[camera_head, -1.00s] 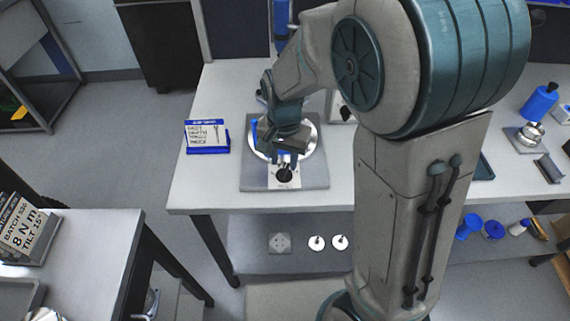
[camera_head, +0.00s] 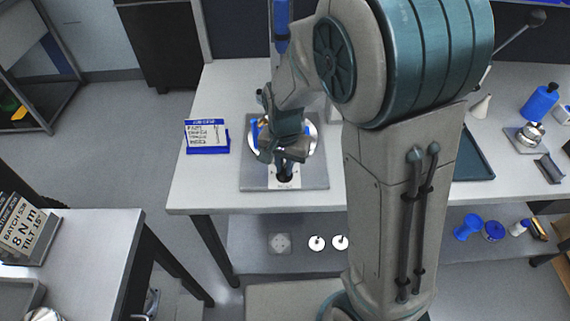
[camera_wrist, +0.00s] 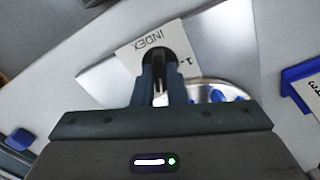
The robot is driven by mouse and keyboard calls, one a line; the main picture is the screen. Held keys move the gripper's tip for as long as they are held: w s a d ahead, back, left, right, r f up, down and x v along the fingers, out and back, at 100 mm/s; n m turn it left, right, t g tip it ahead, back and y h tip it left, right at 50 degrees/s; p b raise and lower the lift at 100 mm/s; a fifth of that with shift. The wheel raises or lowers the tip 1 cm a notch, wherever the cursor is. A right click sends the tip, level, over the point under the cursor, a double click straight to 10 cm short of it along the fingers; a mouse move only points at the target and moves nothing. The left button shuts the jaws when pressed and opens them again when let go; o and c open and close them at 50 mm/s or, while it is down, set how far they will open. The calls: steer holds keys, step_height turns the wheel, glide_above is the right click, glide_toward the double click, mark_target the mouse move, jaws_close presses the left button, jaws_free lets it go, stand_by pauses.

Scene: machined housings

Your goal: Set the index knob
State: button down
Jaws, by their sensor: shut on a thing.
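The index knob (camera_wrist: 154,52) is a dark round knob on a pale plate (camera_wrist: 136,52) marked INDEX, with a "1-" beside it, in the wrist view. In the head view the knob (camera_head: 284,178) sits at the front of the grey base plate (camera_head: 315,178). My gripper (camera_wrist: 158,88) is shut on the knob, its two fingers reaching down over it from the round housing's side. The fingers hide part of the knob, and its pointer setting cannot be read. The shiny round housing (camera_wrist: 230,90) with blue parts lies right behind the fingers; my arm covers much of it in the head view.
A blue-framed sign (camera_head: 207,136) stands left of the base plate. A dark tray (camera_head: 475,160), a blue bottle (camera_head: 539,102) and a metal part on a plate (camera_head: 530,135) are to the right. A lower shelf (camera_head: 255,262) holds discs. The bench's front left is clear.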

mark_target(284, 168)
steer(key=shift+n, duration=0.3)
steer(key=n+b, duration=0.1)
steer(key=n, duration=0.2)
steer(key=shift+n+b, duration=0.3)
steer(key=shift+n, duration=0.1)
steer(key=shift+n+b, duration=0.4)
steer(key=shift+n, duration=1.9)
steer(key=c, duration=1.5)
jaws_free()
steer(key=shift+o, duration=0.2)
steer(key=shift+r, duration=0.1)
step_height(284, 168, up, 14)
